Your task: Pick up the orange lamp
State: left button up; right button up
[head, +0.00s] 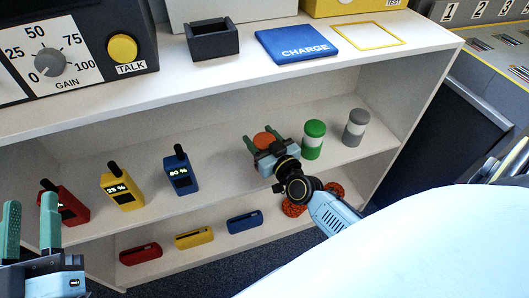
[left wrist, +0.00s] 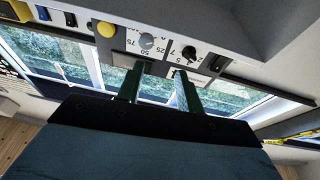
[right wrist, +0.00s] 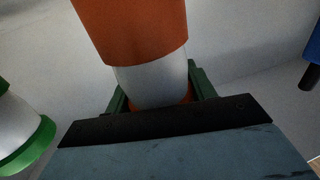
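The orange lamp (head: 266,140) stands on the middle shelf; the head view shows its orange top, the rest hidden by my right gripper. In the right wrist view the lamp (right wrist: 148,85) has an orange top, a white band and an orange base. My right gripper (head: 268,147) is at the lamp, its green fingers spread wide, one on each side of the white band. The lamp hides the fingertips, and I cannot tell whether they touch it. My left gripper (head: 30,222) is open and empty at the lower left of the head view, also seen in the left wrist view (left wrist: 155,80).
A green lamp (head: 313,140) and a grey lamp (head: 355,128) stand right of the orange one. Blue (head: 181,172), yellow (head: 121,187) and red (head: 66,205) radios stand to the left.

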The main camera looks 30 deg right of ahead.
jog(key=c, duration=0.6)
jog(key=shift+r, duration=0.1)
